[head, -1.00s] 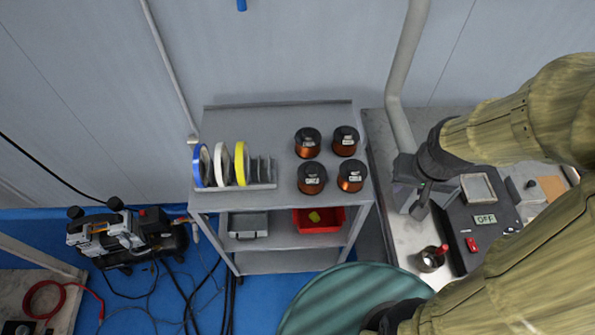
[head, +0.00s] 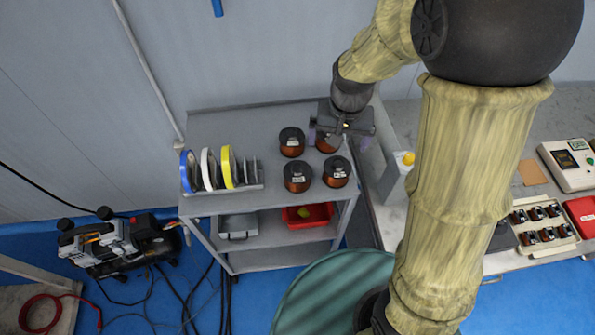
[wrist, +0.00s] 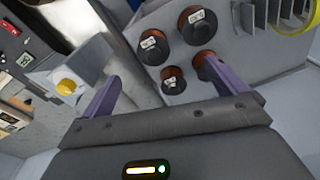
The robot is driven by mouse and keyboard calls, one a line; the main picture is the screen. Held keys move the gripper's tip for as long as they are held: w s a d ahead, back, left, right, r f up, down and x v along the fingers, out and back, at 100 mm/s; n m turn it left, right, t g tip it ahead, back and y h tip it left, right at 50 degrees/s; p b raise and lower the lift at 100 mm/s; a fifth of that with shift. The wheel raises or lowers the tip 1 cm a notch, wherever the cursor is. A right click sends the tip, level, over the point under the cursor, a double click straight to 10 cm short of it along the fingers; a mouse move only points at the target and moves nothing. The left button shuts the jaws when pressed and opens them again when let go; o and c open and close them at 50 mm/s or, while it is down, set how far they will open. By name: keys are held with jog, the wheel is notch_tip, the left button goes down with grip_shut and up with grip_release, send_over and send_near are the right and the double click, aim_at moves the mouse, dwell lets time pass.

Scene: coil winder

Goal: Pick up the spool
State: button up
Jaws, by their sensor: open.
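Several spools of copper wire with black flanges and white labels stand upright on the grey cart's top (head: 225,125). In the head view they are a back-left spool (head: 291,141), a front-left spool (head: 297,177), a front-right spool (head: 336,171) and a back-right spool (head: 326,143) partly hidden by my gripper (head: 341,134). In the wrist view my gripper (wrist: 163,72) is open and empty, its purple fingers spread wide. The spool nearest the palm (wrist: 173,82) shows between the fingers. I see no contact, and the height above the spools is unclear.
Blue, white and yellow tape rolls (head: 207,169) stand in a rack left of the spools. A grey block with a yellow knob (head: 408,158) is close on the right. A red bin (head: 308,215) sits on the lower shelf.

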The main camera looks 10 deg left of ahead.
jog(key=g+p, duration=0.1)
send_over(297, 167)
jog(key=shift+w+d+f, duration=0.15)
jog(key=shift+w, duration=0.1)
jog(key=shift+f, duration=0.1)
notch_tip(297, 167, down, 12)
jog(key=shift+p, duration=1.15)
jog(key=shift+f, duration=0.1)
jog(key=shift+s+f+p, duration=0.15)
jog(key=shift+f+p, duration=0.4)
jog(key=shift+f, duration=0.75)
jog(key=shift+s+f+p, duration=0.1)
jog(key=shift+f+p, duration=0.45)
jog(key=shift+f, duration=0.7)
jog(key=shift+c, duration=0.5)
